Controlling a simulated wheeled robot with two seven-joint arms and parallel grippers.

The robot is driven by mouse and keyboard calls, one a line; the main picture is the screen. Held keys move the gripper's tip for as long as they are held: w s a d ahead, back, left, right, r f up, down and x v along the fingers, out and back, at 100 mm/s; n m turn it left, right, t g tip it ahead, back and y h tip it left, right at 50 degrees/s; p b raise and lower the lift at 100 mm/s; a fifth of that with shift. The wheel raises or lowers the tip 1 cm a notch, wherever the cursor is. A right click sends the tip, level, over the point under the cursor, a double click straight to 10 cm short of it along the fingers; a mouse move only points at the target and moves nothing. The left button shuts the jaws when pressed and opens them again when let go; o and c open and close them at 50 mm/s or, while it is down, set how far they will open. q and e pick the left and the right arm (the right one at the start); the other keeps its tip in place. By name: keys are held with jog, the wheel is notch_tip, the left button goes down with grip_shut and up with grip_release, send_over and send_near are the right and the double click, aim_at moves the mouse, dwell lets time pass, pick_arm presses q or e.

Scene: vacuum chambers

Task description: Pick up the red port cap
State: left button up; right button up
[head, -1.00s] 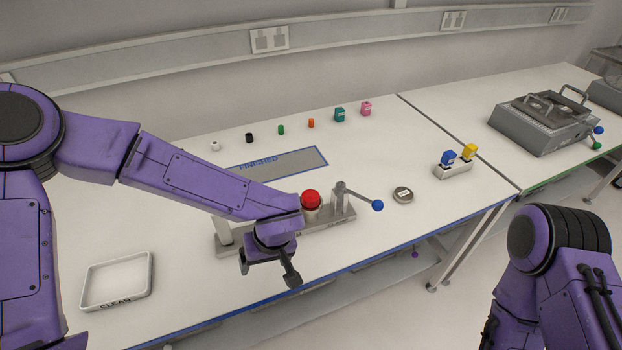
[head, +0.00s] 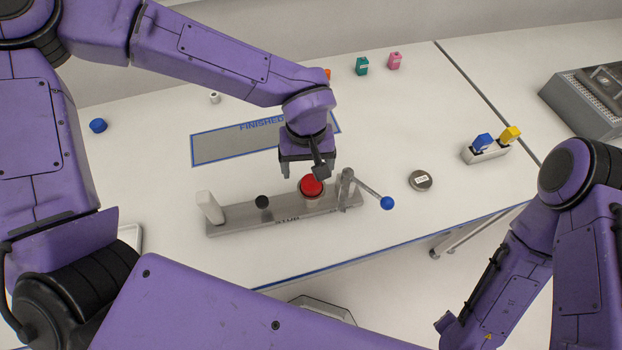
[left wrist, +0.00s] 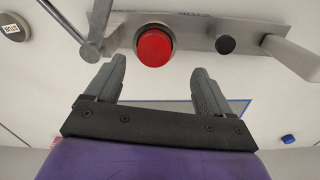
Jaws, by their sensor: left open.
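The red port cap (head: 312,185) is round and sits on a short port of the grey metal bar fixture (head: 240,220). In the left wrist view the cap (left wrist: 154,46) shows whole, just beyond the fingertips. My left gripper (head: 303,172) is open and empty, above the table on the far side of the cap. Its fingers partly cover the cap's upper edge in the head view. In the left wrist view the gripper (left wrist: 160,68) has its two fingers apart, with the cap near the gap between them.
A lever with a blue knob (head: 387,203) stands right beside the cap. A black port (head: 262,202) and a white upright block (head: 208,207) are on the bar's left. A grey FINISHED mat (head: 215,147) lies behind. A round labelled disc (head: 421,181) lies to the right.

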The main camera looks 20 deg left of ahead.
aim_at(311, 181)
pick_arm(q)
jog(key=f, duration=0.3)
jog(key=d+f, duration=0.1)
jog(key=f, duration=0.1)
jog(key=shift+w+f+p, duration=0.3)
jog(key=shift+w+f, duration=0.05)
jog(key=shift+s+a, duration=0.1)
jog(key=shift+s, duration=0.15)
jog(key=shift+c, duration=1.2)
jog(key=c, duration=0.9)
jog(key=shift+o, duration=0.2)
